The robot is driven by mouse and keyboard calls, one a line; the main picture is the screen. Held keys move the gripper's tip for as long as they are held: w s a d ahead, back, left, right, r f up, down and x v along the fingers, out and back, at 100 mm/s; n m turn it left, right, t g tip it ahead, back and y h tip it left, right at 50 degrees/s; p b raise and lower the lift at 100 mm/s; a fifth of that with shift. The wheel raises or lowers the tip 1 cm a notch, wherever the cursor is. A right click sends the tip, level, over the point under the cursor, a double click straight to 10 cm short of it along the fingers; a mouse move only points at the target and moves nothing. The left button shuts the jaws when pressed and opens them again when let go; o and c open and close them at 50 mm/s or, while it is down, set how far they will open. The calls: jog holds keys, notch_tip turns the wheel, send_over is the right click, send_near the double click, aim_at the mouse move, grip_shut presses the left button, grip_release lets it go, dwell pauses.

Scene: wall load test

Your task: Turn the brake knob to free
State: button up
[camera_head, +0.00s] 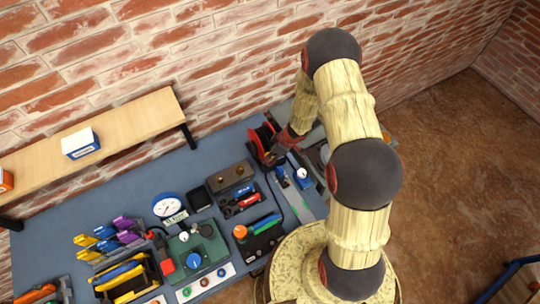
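My arm arches over the right part of the blue bench. My gripper (272,158) is small and dark here, low beside a red and black reel (262,140). I cannot tell whether its fingers are open or touch anything. No knob is readably marked as the brake. A blue device with a round white knob (302,173) stands just right of the gripper. A green box (209,246) at the front middle carries a blue knob (194,260) and a white knob (184,237). Knob settings are too small to read.
A white dial gauge (166,205), a dark-holed brown block (231,177) and an orange-knobbed device (240,232) crowd the bench (120,190). Coloured clamps (100,240) stand at left. A wooden shelf (130,122) runs along the brick wall. Open floor lies at right.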

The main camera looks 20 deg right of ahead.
jog(key=shift+w+a+f, duration=0.15)
jog(key=shift+f, duration=0.3)
jog(key=shift+c, duration=0.2)
jog(key=c, duration=1.1)
